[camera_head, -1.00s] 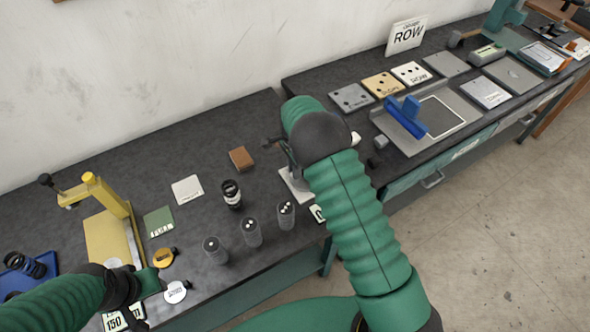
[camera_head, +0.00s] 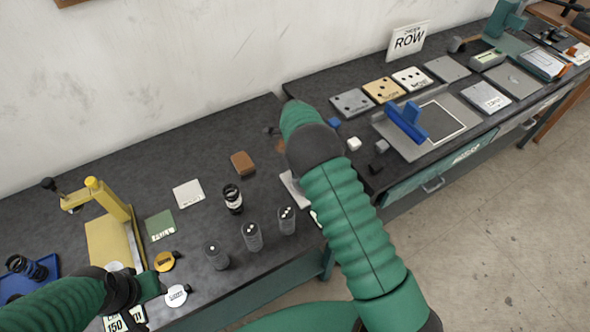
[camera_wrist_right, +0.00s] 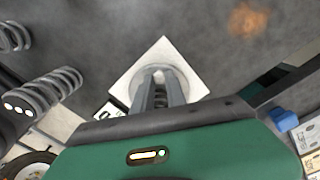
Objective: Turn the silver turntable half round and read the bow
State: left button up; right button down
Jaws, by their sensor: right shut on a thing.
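The silver turntable (camera_wrist_right: 174,75) is a round grey disc on a square white plate (camera_wrist_right: 140,75) in the right wrist view. My right gripper (camera_wrist_right: 160,92) reaches down over its middle with its fingers close together, shut on the turntable; the exact grip point is hard to see. In the head view only a pale edge of the plate (camera_head: 292,185) shows, and my right arm hides the rest. My left gripper (camera_head: 148,288) is low at the left, beside the round silver-white tag; its jaw opening is unclear. No bow reading is legible.
Several grey springs (camera_head: 252,236) and a black spring (camera_head: 232,198) stand left of the turntable. A yellow press (camera_head: 112,205) and blue tray (camera_head: 50,268) are farther left. A brown block (camera_head: 242,163) lies behind. A white cube (camera_head: 353,143) and blue-handled fixture (camera_head: 407,122) are right.

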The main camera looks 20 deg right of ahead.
jog(key=shift+w+d+f+m, duration=0.1)
jog(key=shift+w+d+m, duration=0.15)
jog(key=shift+m, duration=0.7)
jog(key=shift+w+d+m, duration=0.25)
jog(key=shift+m, duration=0.7)
jog(key=shift+w+d+m, duration=0.15)
jog(key=shift+d+m, duration=0.25)
jog(key=shift+m, duration=0.7)
jog(key=shift+w+d+m, duration=0.1)
jog(key=shift+d+m, duration=0.05)
jog(key=shift+m, duration=0.25)
jog(key=c, duration=1.6)
grip_release()
jog(key=shift+o, duration=1.3)
jog(key=shift+w, duration=0.1)
notch_tip(320, 180, up, 17)
jog(key=b, duration=0.1)
jog(key=shift+f+b, duration=0.15)
jog(key=shift+b, duration=0.2)
